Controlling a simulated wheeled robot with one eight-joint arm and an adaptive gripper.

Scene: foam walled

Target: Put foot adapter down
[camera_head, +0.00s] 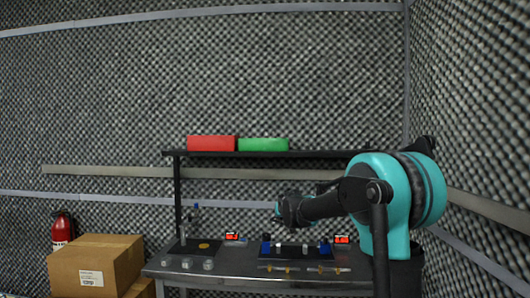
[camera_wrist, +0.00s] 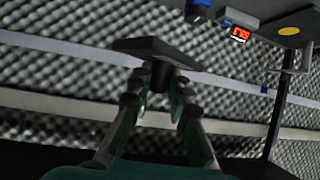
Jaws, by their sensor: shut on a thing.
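The foot adapter (camera_wrist: 155,48) is a dark flat plate with a short round stem. In the wrist view, my gripper (camera_wrist: 158,84) is shut on the stem, with a finger on each side and the plate beyond the fingertips. In the head view, my gripper (camera_head: 287,211) is in the air above the workbench (camera_head: 215,281), below the shelf level. The adapter cannot be made out clearly there. The wrist view shows the adapter clear of the bench, which appears along the top of that picture.
A black tray (camera_head: 310,254) with blue and white parts is on the bench, near red-lit displays (camera_head: 342,239). A dark plate with a yellow disc (camera_head: 204,246) is to the left. A shelf (camera_head: 330,154) holds red (camera_head: 212,143) and green (camera_head: 263,145) bins. Cardboard boxes (camera_head: 92,265) stand left.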

